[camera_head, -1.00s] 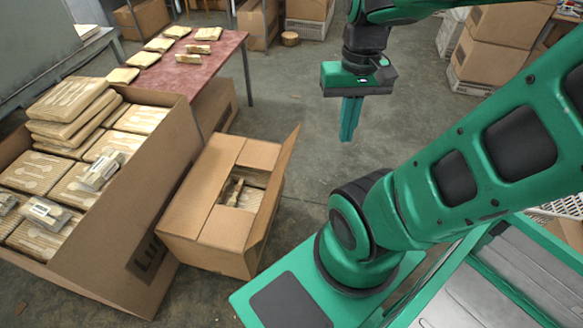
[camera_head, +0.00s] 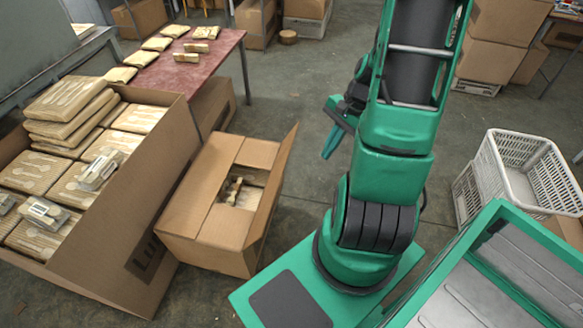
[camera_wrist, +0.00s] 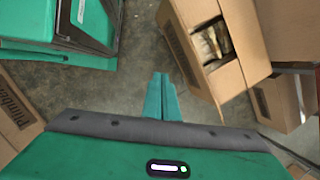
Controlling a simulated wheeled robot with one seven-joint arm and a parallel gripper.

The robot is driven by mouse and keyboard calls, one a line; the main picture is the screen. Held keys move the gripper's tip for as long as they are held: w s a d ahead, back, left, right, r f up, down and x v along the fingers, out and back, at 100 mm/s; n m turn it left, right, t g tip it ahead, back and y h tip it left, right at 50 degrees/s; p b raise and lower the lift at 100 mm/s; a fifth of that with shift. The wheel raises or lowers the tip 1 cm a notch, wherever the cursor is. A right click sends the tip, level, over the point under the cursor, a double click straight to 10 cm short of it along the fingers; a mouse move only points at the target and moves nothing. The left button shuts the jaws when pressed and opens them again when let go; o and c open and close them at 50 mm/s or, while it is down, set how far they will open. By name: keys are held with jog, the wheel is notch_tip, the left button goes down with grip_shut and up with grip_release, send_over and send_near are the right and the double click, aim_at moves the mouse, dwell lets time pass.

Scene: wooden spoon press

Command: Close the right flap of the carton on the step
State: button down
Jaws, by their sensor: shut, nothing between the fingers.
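The carton (camera_head: 205,235) is a brown cardboard box in the middle of the head view. Its right flap (camera_head: 274,190) stands up and leans outward. The other flaps lie folded in around a partial opening, where wooden pieces (camera_head: 240,193) show. My gripper (camera_head: 329,152) is to the right of the raised flap, apart from it, with its green fingers together and empty. In the wrist view the fingers (camera_wrist: 161,77) point at the floor, and the carton (camera_wrist: 192,55) is to their upper right. A step under the carton cannot be made out.
A large open box (camera_head: 130,240) of wooden goods stands close on the carton's left. A red-topped table (camera_head: 205,72) is behind. A white crate (camera_head: 500,165) stands at the right. Bare floor (camera_head: 290,110) lies between the carton and my arm.

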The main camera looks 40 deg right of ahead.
notch_tip(320, 180, down, 10)
jog(key=w+d+m+t+y, duration=0.2)
jog(key=w+m+t, duration=0.15)
jog(key=m, duration=0.55)
jog(key=w+a+f+m+t, duration=0.1)
jog(key=w+a+f+m, duration=0.1)
jog(key=w+a+f, duration=0.3)
jog(key=shift+w+a+f+t, duration=0.35)
jog(key=shift+w+f, duration=0.15)
jog(key=shift+w, duration=0.95)
jog(key=shift+w+h, duration=0.1)
jog(key=shift+h, duration=0.2)
